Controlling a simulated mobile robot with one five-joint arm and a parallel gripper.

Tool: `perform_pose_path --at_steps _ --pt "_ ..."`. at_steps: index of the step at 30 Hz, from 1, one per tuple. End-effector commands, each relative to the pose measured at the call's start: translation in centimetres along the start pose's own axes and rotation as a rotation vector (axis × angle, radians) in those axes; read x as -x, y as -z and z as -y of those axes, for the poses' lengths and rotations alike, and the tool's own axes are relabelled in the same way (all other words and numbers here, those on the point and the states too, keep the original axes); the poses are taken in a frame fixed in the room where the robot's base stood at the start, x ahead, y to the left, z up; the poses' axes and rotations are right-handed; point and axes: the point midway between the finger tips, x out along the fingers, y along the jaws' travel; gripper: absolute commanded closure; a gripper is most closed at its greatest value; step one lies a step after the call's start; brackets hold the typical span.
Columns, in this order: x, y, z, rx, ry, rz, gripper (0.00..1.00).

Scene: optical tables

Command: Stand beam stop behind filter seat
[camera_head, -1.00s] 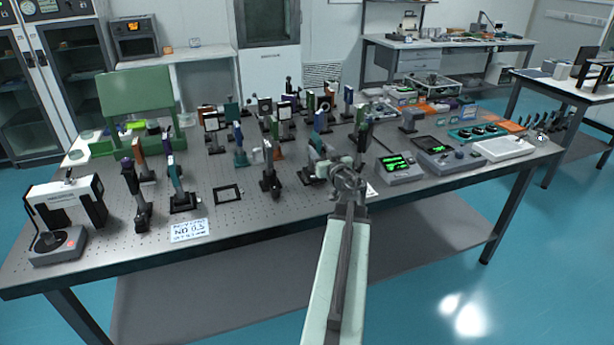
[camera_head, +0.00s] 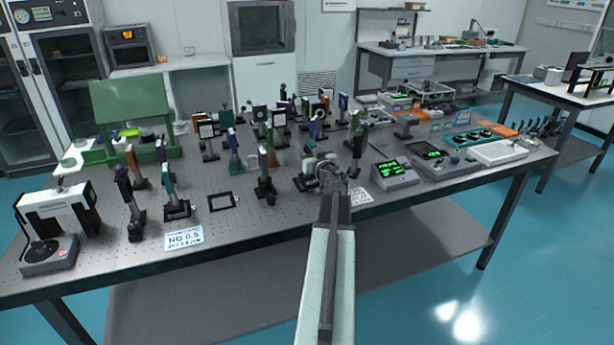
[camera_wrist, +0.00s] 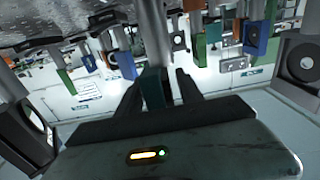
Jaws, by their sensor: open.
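A flat black square frame (camera_head: 223,202), perhaps the filter seat, lies at the table's front behind a white card reading ND 0.5 (camera_head: 183,238). I cannot tell which of the several dark posted mounts is the beam stop. My gripper (camera_head: 330,170) is over the front edge of the table, right of the frame, beside a small mount with a dark base (camera_head: 304,184). In the wrist view, which looks upside down, the open jaws (camera_wrist: 158,90) stand either side of a dark green piece (camera_wrist: 152,88) on a post. Contact cannot be told.
A posted mount (camera_head: 265,175) stands between the frame and my gripper. Several more crowd behind. Mounts (camera_head: 175,195) and a white-and-black device (camera_head: 58,215) stand left. A console with a green display (camera_head: 394,172) is right.

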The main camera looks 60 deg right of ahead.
Motion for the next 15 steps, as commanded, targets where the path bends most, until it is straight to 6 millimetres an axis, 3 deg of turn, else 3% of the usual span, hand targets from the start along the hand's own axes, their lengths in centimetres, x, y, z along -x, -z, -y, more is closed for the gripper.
perform_pose_path --at_steps 6,10,11,15 --pt "-0.19 -0.01 0.08 0.000 0.000 0.000 0.59" --pt "-0.18 -0.01 0.10 0.000 0.001 0.000 0.95" --pt "-0.19 -0.01 0.11 0.000 0.001 0.000 1.00" --pt "-0.19 -0.01 0.13 0.000 0.001 0.000 1.00"
